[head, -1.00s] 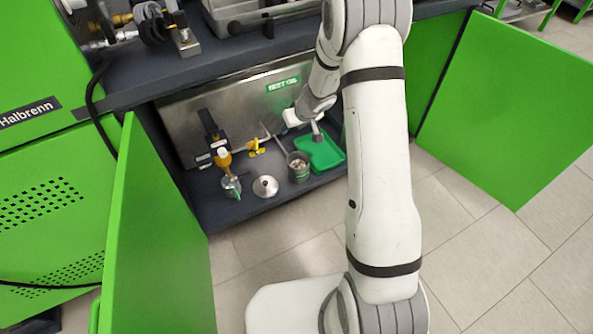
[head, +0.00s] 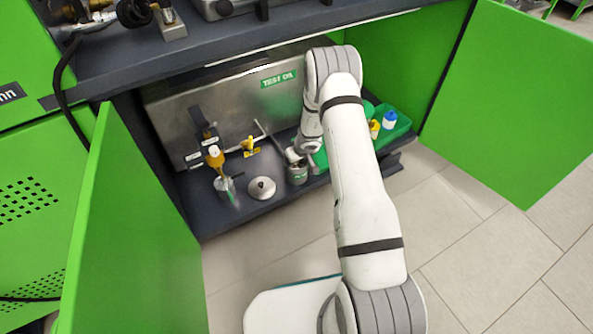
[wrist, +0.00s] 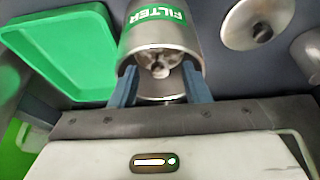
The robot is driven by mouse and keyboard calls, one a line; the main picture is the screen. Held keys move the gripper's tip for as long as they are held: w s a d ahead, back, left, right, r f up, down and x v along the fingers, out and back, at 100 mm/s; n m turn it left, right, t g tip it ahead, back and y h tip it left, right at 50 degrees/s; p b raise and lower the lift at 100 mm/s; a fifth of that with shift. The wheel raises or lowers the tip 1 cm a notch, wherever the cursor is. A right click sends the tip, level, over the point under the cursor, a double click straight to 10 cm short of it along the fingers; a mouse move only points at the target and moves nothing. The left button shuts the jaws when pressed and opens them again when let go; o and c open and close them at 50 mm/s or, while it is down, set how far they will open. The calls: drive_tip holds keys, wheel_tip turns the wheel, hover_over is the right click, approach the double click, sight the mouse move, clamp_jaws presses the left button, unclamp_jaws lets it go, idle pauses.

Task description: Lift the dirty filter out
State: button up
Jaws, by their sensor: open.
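The metal filter housing (head: 297,175) stands on the cabinet shelf; its green FILTER label (wrist: 158,17) shows in the wrist view. Its top is open. Inside the mouth, a greyish part (wrist: 160,68), apparently the dirty filter, is partly in shadow. My gripper (wrist: 161,92) is open, with one blue finger on each side of the housing's mouth in the picture. I cannot tell whether the fingers touch anything. In the head view my gripper (head: 296,155) is just above the housing and hides part of it.
A round metal lid (head: 262,188) with a knob lies left of the housing, and a glass jar (head: 227,190) stands farther left. A green tray (wrist: 68,50) is on the housing's other side. A yellow valve handle (head: 250,147) is behind. Open green doors flank the cabinet.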

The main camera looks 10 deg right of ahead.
drive_tip(key=shift+w+f, duration=0.15)
drive_tip(key=shift+f, duration=0.15)
drive_tip(key=shift+c, duration=0.2)
clamp_jaws()
